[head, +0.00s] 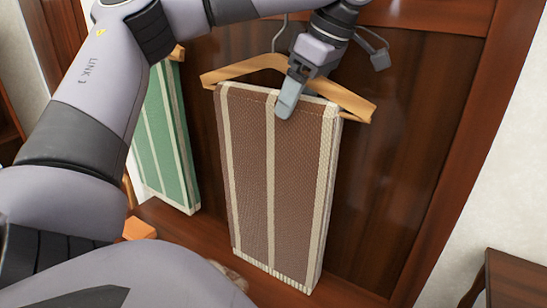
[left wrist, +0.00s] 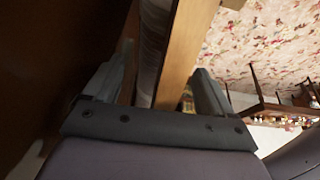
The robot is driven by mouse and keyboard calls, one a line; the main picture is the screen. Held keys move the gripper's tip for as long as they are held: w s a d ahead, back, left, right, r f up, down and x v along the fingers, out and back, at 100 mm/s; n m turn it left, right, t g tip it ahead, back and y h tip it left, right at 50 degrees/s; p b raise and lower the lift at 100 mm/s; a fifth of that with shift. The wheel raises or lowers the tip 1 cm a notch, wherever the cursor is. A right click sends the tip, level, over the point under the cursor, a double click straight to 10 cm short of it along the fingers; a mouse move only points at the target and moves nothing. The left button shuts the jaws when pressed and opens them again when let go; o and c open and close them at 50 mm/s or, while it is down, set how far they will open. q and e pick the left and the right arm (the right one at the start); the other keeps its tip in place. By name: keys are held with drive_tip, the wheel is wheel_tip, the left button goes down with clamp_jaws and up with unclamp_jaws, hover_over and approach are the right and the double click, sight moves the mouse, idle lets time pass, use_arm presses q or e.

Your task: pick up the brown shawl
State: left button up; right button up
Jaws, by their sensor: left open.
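The brown shawl (head: 270,185), with cream stripes, hangs folded over a wooden hanger (head: 240,69) in front of a dark wood panel. My left gripper (head: 288,98) is at the top edge of the shawl, near the middle of the hanger. One finger shows in front of the cloth; the other is hidden in the head view. In the left wrist view, the open fingers (left wrist: 163,80) stand on either side of the wooden hanger bar (left wrist: 182,50) and a pale strip that seems to be the shawl's edge. My right gripper is not in view.
A green striped shawl (head: 160,140) hangs to the left, partly behind my left arm. An orange block (head: 139,229) lies below it on the wooden ledge. A dark wooden table (head: 515,280) stands at the lower right. The panel right of the brown shawl is clear.

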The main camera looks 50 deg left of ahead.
use_arm(q)
drive_tip(key=shift+f, duration=0.25)
idle(0.4)
clamp_jaws()
